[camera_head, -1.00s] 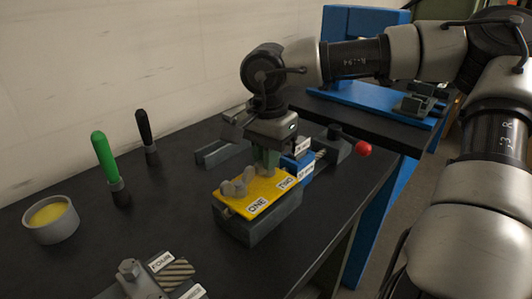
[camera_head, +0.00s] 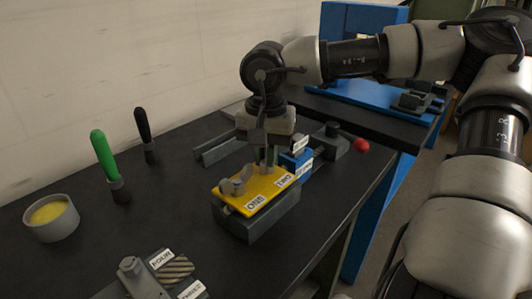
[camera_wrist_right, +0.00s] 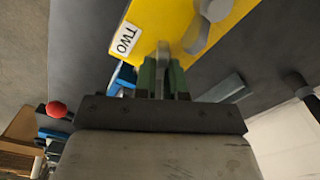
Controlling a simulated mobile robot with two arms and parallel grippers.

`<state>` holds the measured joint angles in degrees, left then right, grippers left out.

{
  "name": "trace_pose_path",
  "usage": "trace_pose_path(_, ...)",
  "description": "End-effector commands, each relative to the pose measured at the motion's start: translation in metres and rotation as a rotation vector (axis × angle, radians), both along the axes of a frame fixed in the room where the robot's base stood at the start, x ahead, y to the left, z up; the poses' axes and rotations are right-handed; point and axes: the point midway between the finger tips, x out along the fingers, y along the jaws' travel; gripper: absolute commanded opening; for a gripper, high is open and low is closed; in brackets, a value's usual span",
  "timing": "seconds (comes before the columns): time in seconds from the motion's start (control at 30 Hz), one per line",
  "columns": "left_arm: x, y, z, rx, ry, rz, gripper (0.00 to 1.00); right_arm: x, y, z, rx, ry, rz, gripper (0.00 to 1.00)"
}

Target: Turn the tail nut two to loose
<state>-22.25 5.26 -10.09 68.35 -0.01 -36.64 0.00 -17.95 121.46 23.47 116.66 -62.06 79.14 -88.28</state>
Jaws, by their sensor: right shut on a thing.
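A yellow plate (camera_head: 262,200) sits on a grey block, with labels ONE and TWO. My right gripper (camera_head: 265,158) points down over its TWO end. Its green fingers are shut on a grey upright wing, tail nut two (camera_wrist_right: 163,58), which shows between them in the right wrist view, near the TWO label (camera_wrist_right: 124,39). In the head view the fingers mostly hide this nut. The grey wing nut at ONE (camera_head: 236,183) stands free beside the gripper; it also shows in the right wrist view (camera_wrist_right: 207,18). My left gripper is not in view.
A blue labelled block (camera_head: 297,160) and a dark clamp with a red ball (camera_head: 361,146) stand just behind the plate. A green-handled tool (camera_head: 103,155), a black-handled tool (camera_head: 144,128) and a bowl (camera_head: 51,220) stand left.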

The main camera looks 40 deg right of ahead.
Motion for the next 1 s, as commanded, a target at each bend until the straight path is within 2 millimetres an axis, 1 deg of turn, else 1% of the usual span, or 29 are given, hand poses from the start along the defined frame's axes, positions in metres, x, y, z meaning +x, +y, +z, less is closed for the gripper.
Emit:
trace_pose_path(0.03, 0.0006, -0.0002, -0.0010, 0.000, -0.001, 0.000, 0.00, -0.0033, 0.0006, -0.0064, 0.002, 0.018, 0.001, 0.00)
trace_pose_path(0.17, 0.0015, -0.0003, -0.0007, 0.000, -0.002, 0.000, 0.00, -0.0032, 0.0006, -0.0065, 0.003, 0.019, 0.001, 0.00)
trace_pose_path(0.2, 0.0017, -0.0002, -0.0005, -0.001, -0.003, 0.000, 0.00, -0.0032, 0.0006, -0.0065, 0.003, 0.019, 0.001, 0.14)
trace_pose_path(0.33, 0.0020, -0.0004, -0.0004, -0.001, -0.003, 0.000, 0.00, -0.0034, 0.0006, -0.0065, 0.003, 0.020, 0.000, 0.34)
trace_pose_path(0.37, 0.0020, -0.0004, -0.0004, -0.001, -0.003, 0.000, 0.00, -0.0035, 0.0006, -0.0065, 0.003, 0.020, 0.000, 0.36)
trace_pose_path(0.73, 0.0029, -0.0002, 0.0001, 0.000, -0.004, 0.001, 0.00, -0.0034, 0.0001, -0.0062, 0.001, 0.020, -0.001, 0.36)
trace_pose_path(1.0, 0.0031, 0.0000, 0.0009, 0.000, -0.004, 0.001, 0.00, -0.0015, 0.0002, -0.0022, 0.000, 0.009, -0.001, 0.36)
